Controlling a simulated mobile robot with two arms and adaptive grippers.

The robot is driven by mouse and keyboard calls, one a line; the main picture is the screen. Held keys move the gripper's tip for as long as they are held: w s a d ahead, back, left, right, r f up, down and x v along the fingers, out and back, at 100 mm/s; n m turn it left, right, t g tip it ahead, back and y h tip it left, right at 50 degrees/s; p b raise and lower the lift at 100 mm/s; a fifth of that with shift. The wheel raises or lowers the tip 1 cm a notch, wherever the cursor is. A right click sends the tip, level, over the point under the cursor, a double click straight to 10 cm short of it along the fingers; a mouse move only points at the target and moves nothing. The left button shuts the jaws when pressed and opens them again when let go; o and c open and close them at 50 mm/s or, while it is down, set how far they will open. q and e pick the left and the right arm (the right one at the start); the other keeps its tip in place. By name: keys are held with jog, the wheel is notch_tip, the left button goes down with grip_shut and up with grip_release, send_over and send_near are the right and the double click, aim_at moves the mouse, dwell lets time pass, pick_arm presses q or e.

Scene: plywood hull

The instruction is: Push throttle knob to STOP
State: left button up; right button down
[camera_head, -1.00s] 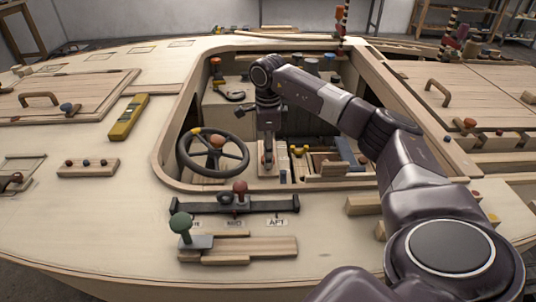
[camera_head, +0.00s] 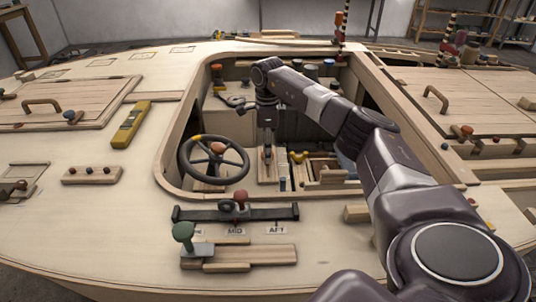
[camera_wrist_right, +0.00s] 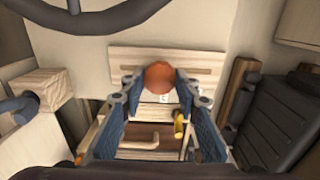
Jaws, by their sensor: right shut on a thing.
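In the right wrist view an orange-red ball knob (camera_wrist_right: 160,76) sits between the two blue-padded fingers of my right gripper (camera_wrist_right: 160,88). The fingers are shut on it from left and right. Behind it is a wooden plate (camera_wrist_right: 125,59) with a dark slot line. A small pale label below the ball is too small to read. In the head view my right gripper (camera_head: 267,150) points down into the cockpit, just right of the steering wheel (camera_head: 213,160), and largely hides the knob there. My left gripper is not in view.
The wooden cockpit rim (camera_head: 170,150) surrounds the arm. On the near deck are a green knob (camera_head: 183,231), a dark bar (camera_head: 205,214) with MID and AFT labels, and a red knob (camera_head: 240,196). A yellow lever (camera_wrist_right: 180,124) is close to the right finger.

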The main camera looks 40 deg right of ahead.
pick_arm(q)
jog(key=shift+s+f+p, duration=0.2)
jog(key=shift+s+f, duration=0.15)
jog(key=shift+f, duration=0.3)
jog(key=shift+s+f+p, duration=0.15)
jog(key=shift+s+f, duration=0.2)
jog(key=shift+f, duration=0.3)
pick_arm(e)
jog(key=shift+w+d, duration=0.5)
jog(key=shift+w, duration=0.2)
jog(key=shift+w+d, duration=0.5)
jog(key=shift+w, duration=0.15)
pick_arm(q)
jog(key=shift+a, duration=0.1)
pick_arm(e)
jog(key=c, duration=1.5)
grip_release()
jog(key=shift+o, duration=0.2)
notch_tip(320, 180, up, 12)
